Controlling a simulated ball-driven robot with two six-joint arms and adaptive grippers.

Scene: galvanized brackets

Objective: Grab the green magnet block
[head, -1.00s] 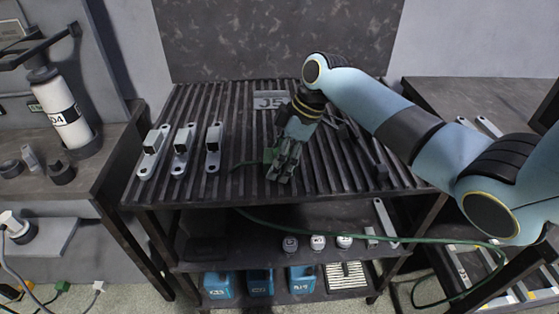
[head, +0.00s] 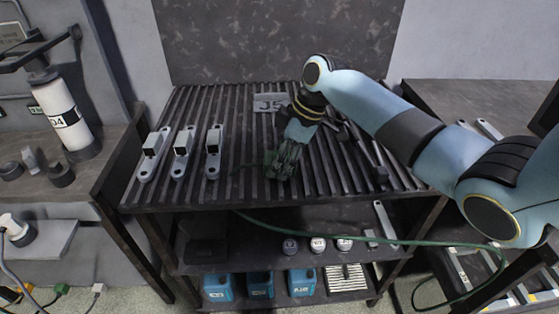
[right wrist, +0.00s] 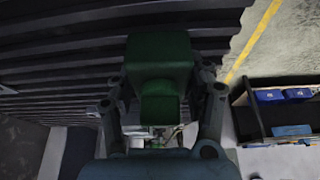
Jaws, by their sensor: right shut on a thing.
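My right gripper (head: 281,170) is over the front middle of the slatted table (head: 225,190), pointing down. It is shut on the green magnet block (right wrist: 159,58), whose body sits between the two fingers in the right wrist view. In the head view the fingers hide most of the block, and only a little green shows at their left side. I cannot tell whether the block touches the slats. My left gripper is in neither view.
A green cable (head: 330,238) hangs across the table's front.

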